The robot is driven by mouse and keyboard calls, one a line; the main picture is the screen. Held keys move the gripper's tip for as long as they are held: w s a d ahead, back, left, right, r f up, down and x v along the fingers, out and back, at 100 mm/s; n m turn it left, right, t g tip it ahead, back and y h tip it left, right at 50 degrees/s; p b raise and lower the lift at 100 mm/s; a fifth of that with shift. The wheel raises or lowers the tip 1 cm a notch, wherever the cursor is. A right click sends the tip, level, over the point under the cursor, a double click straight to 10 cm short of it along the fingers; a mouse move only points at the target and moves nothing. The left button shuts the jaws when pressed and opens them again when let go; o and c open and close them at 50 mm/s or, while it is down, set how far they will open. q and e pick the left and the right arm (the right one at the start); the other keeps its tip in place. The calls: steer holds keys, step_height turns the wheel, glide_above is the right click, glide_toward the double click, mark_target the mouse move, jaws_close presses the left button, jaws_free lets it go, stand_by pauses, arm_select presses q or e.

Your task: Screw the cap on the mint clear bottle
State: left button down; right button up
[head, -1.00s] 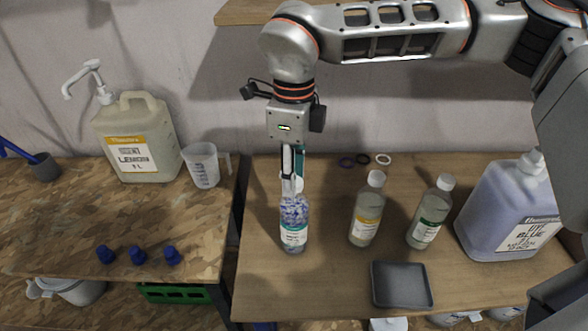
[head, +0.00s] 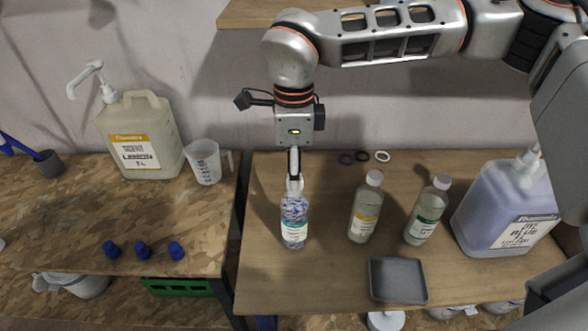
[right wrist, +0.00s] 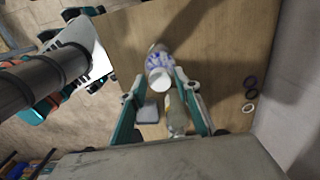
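A clear bottle (head: 294,222) with blue-and-white patterning and a teal label stands upright near the left edge of the right-hand bench; its lettering is too small to read. A white cap (head: 294,186) sits at its mouth, and I cannot tell how tight it is. My right gripper (head: 294,176) points straight down over the cap, its fingers seen edge-on. In the right wrist view the fingers (right wrist: 160,80) stand apart on either side of the white cap (right wrist: 161,83), with a small gap showing at each side. I do not make out my left gripper.
Two white-capped bottles, one yellow-labelled (head: 365,212) and one green-labelled (head: 426,214), stand to the right. A blue jug (head: 505,212) is beyond them. A grey tray (head: 398,280) lies in front; rings (head: 382,156) lie behind. Blue caps (head: 143,250) are on the left bench.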

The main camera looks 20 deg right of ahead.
steer(key=shift+n+p, duration=1.15)
steer(key=shift+n, duration=0.75)
steer(key=shift+n+p, duration=0.45)
steer(key=shift+n, duration=0.15)
steer(key=n, duration=0.4)
steer(key=shift+s+n, duration=0.1)
steer(key=shift+n, duration=0.2)
jaws_close()
steer(key=shift+f, duration=0.1)
